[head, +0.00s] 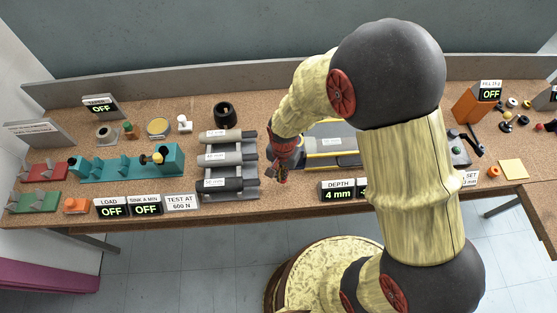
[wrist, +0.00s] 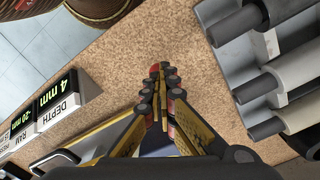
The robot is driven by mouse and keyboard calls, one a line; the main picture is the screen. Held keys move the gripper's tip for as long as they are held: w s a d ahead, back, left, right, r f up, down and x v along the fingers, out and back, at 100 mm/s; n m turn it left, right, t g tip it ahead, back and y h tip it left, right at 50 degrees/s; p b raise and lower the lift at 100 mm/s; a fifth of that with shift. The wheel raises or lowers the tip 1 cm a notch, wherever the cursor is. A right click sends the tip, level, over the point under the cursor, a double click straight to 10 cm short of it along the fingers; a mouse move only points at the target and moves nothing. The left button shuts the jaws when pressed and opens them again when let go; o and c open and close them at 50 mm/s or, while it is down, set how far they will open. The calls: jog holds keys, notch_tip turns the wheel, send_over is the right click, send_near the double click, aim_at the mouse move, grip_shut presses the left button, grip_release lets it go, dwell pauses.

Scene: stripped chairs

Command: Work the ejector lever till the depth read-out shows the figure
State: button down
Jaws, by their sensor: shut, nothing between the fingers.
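The depth read-out (head: 339,190) stands at the front edge of the bench and shows 4 mm. It also shows in the wrist view (wrist: 62,103). A second green display (wrist: 24,121) beside it seems to read 20 mm; its sign is unclear, and my arm mostly hides it in the head view. My gripper (head: 281,178) is shut and empty, left of the depth read-out, pointing down. In the wrist view its fingertips (wrist: 160,78) meet over bare bench, with a small red patch at the tips. I cannot pick out the ejector lever with certainty.
A rack of grey and black rollers (head: 230,157) stands close left of my gripper. A grey machine with yellow edges (head: 331,137) lies behind, partly hidden by my arm. A teal fixture (head: 125,163) is farther left.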

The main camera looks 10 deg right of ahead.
notch_tip(320, 180, up, 12)
jog(key=p, duration=0.9)
dwell(0.7)
jog(key=s+d+r+n+t+b, duration=0.2)
jog(key=s+d+r+b, duration=0.3)
jog(key=r, duration=0.5)
jog(key=s+d+r+n+t+b, duration=0.3)
jog(key=s+d+r+b, duration=0.3)
jog(key=r, duration=0.4)
jog(key=shift+s+d+r+n+t, duration=0.3)
jog(key=shift+s+d+n, duration=0.2)
jog(key=shift+s+n, duration=0.2)
